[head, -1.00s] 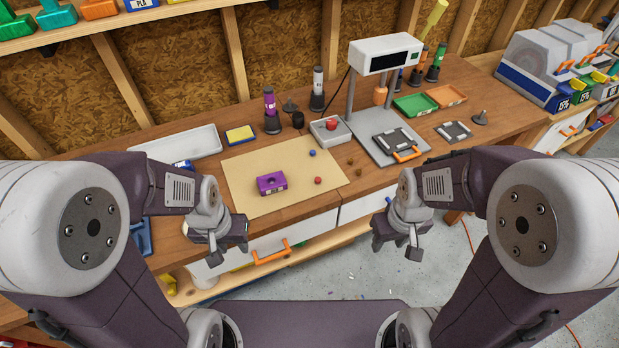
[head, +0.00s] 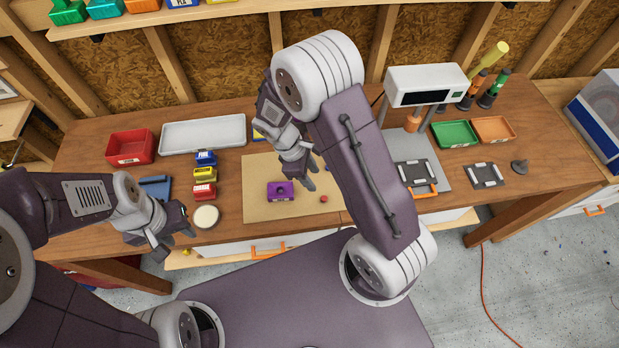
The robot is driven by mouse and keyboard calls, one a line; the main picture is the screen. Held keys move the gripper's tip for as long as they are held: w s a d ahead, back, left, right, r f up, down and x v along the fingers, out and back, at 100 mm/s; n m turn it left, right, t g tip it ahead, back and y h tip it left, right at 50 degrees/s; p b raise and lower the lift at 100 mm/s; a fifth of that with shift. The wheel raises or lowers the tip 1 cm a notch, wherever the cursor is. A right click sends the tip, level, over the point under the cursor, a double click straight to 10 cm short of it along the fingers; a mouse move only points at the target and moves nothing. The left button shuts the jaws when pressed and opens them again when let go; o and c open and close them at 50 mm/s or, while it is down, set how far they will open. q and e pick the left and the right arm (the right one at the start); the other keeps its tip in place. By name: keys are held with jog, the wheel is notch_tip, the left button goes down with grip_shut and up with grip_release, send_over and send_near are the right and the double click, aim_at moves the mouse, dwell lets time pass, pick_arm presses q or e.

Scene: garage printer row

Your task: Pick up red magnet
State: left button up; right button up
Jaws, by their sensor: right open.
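A small red ball (head: 323,198), likely the red magnet, lies on the tan mat (head: 258,208), right of a purple block (head: 280,191) with a round hole in its top. My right gripper (head: 309,178) is open and empty over the mat, pointing down just behind and left of the red ball, near the purple block. My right arm crosses the middle of the view and hides the bench behind it. My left gripper (head: 173,243) is open and empty at the bench's front edge on the left.
On the left stand a red bin (head: 130,148), a long white tray (head: 203,134), small coloured bins and a pale round disc (head: 206,216). On the right are a white printer head (head: 425,86), a green tray (head: 454,134), an orange tray (head: 493,129) and a dark frame (head: 484,175).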

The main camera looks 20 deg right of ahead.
aim_at(322, 198)
jog(key=s+f+p, duration=0.2)
jog(key=f, duration=0.1)
jog(key=shift+s+n, duration=0.1)
jog(key=shift+n, duration=0.3)
jog(key=shift+s+d+f+p, duration=0.15)
jog(key=shift+f+p, duration=0.05)
jog(key=shift+p, duration=0.2)
jog(key=p+x, duration=0.1)
jog(key=x, duration=0.3)
jog(key=shift+d+f, duration=0.2)
jog(key=shift+f, duration=0.05)
pick_arm(q)
jog(key=r, duration=0.5)
jog(key=shift+s+a, duration=0.15)
jog(key=shift+s, duration=0.05)
pick_arm(e)
jog(key=shift+a, duration=0.1)
grip_shut()
